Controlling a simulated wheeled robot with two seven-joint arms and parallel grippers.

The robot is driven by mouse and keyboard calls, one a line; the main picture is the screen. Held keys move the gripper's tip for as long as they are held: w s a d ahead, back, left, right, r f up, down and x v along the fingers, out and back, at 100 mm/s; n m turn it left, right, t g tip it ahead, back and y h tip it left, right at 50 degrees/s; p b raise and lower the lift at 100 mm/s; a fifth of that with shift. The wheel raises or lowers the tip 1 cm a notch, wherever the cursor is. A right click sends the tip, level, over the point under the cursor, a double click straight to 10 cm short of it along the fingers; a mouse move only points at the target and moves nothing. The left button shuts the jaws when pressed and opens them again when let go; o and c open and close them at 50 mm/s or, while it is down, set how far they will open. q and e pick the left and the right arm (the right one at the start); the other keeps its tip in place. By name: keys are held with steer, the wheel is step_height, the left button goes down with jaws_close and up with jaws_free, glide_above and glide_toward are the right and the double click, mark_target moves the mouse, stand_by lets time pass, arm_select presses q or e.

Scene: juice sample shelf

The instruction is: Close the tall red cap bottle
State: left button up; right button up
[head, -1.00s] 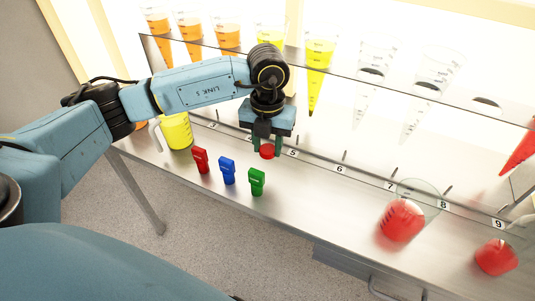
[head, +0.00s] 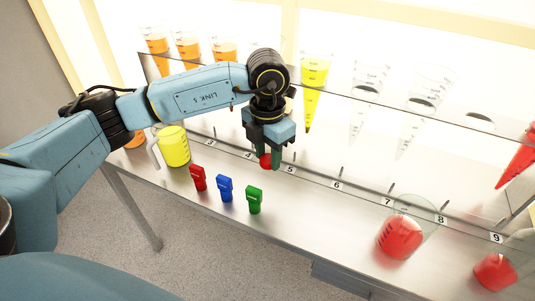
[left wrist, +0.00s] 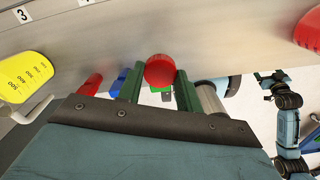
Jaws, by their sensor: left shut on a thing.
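My left gripper (head: 267,160) is shut on a round red cap (head: 265,161). It is near the number strip on the steel counter, close to label 5. In the left wrist view the red cap (left wrist: 160,71) sits between the two green fingers. No bottle body can be made out under the cap, so I cannot tell whether it is on a bottle. My right gripper appears small at the right of the left wrist view (left wrist: 272,82); its opening is too small to judge.
Small red (head: 198,178), blue (head: 225,188) and green (head: 254,199) pieces stand in front on the counter (head: 310,222). A yellow jug (head: 174,146) is to the left, a red-filled flask (head: 400,238) to the right. A glass shelf holding several cones is above.

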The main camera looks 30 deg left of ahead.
arm_select(q)
steer(key=m, duration=0.2)
steer(key=r+m, duration=0.1)
steer(key=m, duration=0.2)
steer(key=d+m, duration=0.1)
steer(key=m, duration=0.1)
steer(key=shift+s+r, duration=0.15)
steer(key=shift+r, duration=0.1)
steer(key=m, duration=0.5)
steer(key=shift+s+d+r, duration=0.1)
steer(key=shift+d+r, duration=0.2)
steer(key=shift+r, duration=0.1)
steer(key=r+m, duration=0.1)
steer(key=m, duration=0.5)
steer(key=s+d+r+m, duration=0.1)
steer(key=m, duration=0.6)
steer(key=d+r+m, duration=0.1)
steer(key=m, duration=0.6)
steer(key=shift+s+r, duration=0.15)
steer(key=shift+s, duration=0.1)
